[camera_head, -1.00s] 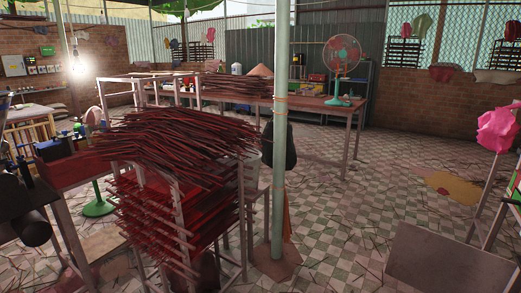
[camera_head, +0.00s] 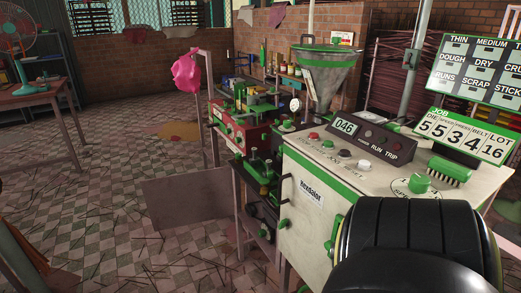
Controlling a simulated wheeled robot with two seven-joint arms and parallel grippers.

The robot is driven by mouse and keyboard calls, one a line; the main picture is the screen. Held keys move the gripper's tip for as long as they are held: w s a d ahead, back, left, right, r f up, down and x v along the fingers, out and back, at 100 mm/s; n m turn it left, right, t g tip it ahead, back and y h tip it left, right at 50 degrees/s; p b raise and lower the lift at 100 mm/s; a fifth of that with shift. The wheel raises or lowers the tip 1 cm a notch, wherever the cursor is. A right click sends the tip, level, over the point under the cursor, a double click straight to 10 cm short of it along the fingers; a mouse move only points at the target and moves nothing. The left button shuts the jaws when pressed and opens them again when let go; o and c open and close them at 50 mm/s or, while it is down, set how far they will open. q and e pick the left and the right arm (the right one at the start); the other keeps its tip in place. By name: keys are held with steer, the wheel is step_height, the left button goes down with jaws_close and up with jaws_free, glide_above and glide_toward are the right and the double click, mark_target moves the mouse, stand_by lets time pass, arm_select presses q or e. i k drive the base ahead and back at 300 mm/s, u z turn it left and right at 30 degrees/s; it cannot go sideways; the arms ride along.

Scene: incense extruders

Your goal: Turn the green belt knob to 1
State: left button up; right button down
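A cream and green machine (camera_head: 308,215) stands at the right in the head view, with a "046" display (camera_head: 344,126) on its top panel. A green knob (camera_head: 418,183) sits on that panel near the right edge, on a round dial whose markings are too small and partly covered to read. I cannot tell whether it is the belt knob. Other green knobs show on the machine's front, one of them low at its left (camera_head: 284,224). Neither gripper is in view. A large black rounded part of my own arm covers the lower right and hides part of the machine.
A grey panel (camera_head: 187,197) stands on the tiled floor, which is mostly open at left.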

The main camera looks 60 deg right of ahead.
mark_target(262, 233)
steer(key=z, duration=2.85)
steer(key=k, duration=0.7)
steer(key=u, duration=0.3)
